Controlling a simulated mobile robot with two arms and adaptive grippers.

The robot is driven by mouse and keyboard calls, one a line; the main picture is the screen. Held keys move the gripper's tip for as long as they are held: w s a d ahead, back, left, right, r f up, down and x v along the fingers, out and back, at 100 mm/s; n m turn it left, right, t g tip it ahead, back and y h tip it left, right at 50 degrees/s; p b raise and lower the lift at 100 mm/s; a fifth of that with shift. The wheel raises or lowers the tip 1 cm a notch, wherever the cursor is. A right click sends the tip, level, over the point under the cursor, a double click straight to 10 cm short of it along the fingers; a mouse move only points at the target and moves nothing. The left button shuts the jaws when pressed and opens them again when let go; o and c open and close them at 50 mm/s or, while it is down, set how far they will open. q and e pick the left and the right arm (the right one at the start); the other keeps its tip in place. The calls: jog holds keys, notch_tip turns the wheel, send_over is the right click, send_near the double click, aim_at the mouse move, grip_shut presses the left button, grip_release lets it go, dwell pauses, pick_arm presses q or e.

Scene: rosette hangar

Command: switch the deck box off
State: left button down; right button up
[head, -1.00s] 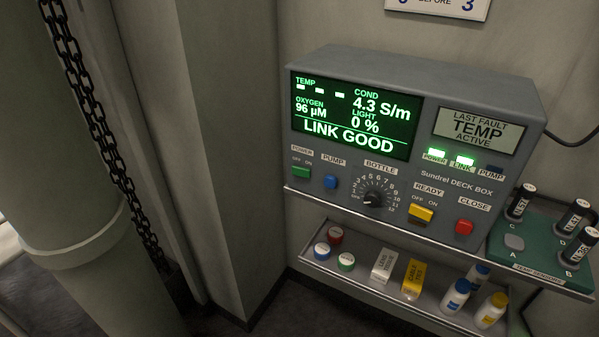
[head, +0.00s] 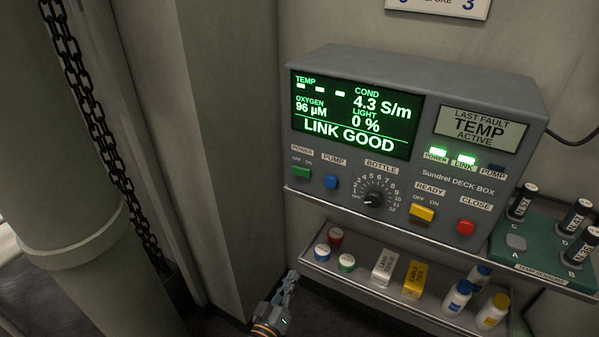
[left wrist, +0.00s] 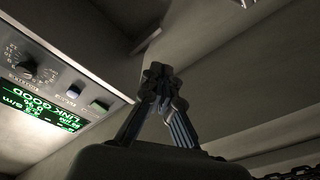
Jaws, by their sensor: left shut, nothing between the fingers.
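The grey deck box (head: 410,140) stands on the upper shelf, its screen (head: 352,114) lit green with "LINK GOOD". Its green power switch (head: 301,173) is at the lower left of the panel, under the POWER label with OFF on the left and ON on the right. The POWER and LINK lamps glow green. My left gripper (head: 290,278) is shut and empty, below and slightly left of the box, in front of the lower shelf's left end. In the left wrist view the shut fingertips (left wrist: 160,75) point up, to the right of the green switch (left wrist: 99,106). My right gripper is not in view.
Beside the power switch are the blue pump button (head: 331,182), bottle dial (head: 374,199), yellow ready switch (head: 422,212) and red close button (head: 465,227). The lower shelf (head: 350,275) holds caps, boxes and bottles. A green sensor rack (head: 515,243) is at right. A chain (head: 100,130) hangs at left.

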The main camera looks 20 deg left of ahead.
pick_arm(q)
notch_tip(320, 180, up, 13)
jog(key=w+n+t+y, duration=0.2)
jog(key=n+t, duration=0.1)
jog(key=t, duration=0.1)
jog(key=n+t+y, duration=0.4)
jog(key=n, duration=0.2)
send_near(301, 171)
jog(key=s+a+r, duration=0.2)
jog(key=s+r, duration=0.4)
jog(key=shift+w+a+f, duration=0.1)
jog(key=shift+w, duration=0.1)
jog(key=shift+w+d+b, duration=0.15)
jog(key=shift+w+b, duration=1.1)
jog(key=shift+w, duration=0.95)
jog(key=shift+w+d+b, duration=0.15)
jog(key=shift+w+b, duration=1.05)
jog(key=shift+w, duration=1)
jog(key=shift+f, duration=0.1)
